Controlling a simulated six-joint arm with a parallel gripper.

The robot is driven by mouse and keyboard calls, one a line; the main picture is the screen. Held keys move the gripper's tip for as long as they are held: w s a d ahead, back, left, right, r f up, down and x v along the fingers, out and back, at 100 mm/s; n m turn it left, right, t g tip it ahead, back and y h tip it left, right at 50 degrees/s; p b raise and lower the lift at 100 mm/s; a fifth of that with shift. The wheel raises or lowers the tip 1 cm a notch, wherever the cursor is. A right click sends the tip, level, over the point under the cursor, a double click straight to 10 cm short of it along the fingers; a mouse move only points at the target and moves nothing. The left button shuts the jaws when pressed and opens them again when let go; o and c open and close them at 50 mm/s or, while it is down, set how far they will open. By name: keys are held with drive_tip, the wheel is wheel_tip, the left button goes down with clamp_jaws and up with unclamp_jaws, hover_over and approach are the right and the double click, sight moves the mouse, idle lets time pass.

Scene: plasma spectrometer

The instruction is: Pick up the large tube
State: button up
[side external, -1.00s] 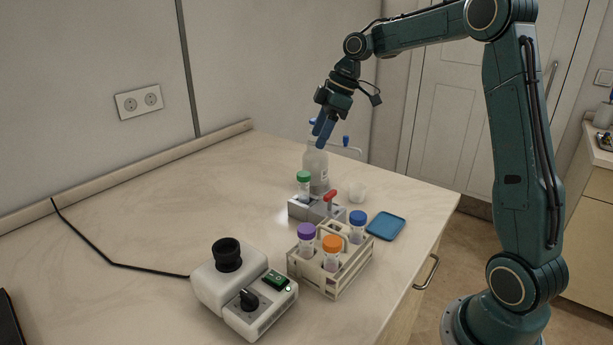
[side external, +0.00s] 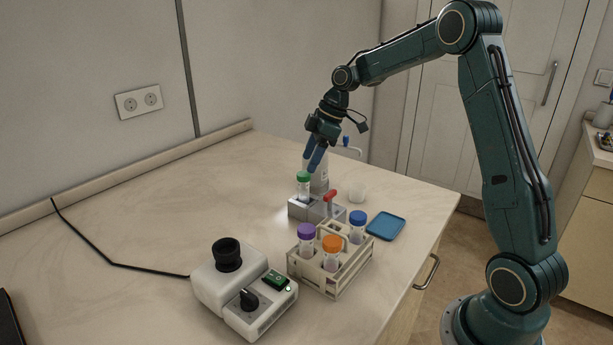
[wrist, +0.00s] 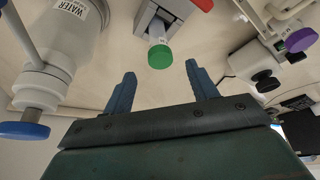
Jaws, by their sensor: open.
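The green-capped tube (side external: 303,184) stands upright in a small grey block (side external: 299,208) in the side view. Its green cap also shows in the wrist view (wrist: 159,56), ahead of my fingers and between their lines. My gripper (side external: 314,158) is open and empty, just above and behind the green cap, apart from it. Both blue fingers show in the wrist view (wrist: 158,80). A beige rack (side external: 330,270) holds tubes with a purple cap (side external: 307,231), an orange cap (side external: 332,243) and a blue cap (side external: 357,217). Which tube is the large one I cannot tell for sure.
A water bottle (wrist: 68,40) stands close to the gripper, at left in the wrist view. A white instrument (side external: 243,290) stands in front, and a blue tray (side external: 386,226) lies right.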

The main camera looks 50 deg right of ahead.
sight(304, 173)
drive_tip(key=shift+x, duration=1.2)
drive_tip(key=shift+f, duration=0.1)
drive_tip(key=shift+x, duration=2.55)
drive_tip(key=shift+s, duration=0.1)
clamp_jaws()
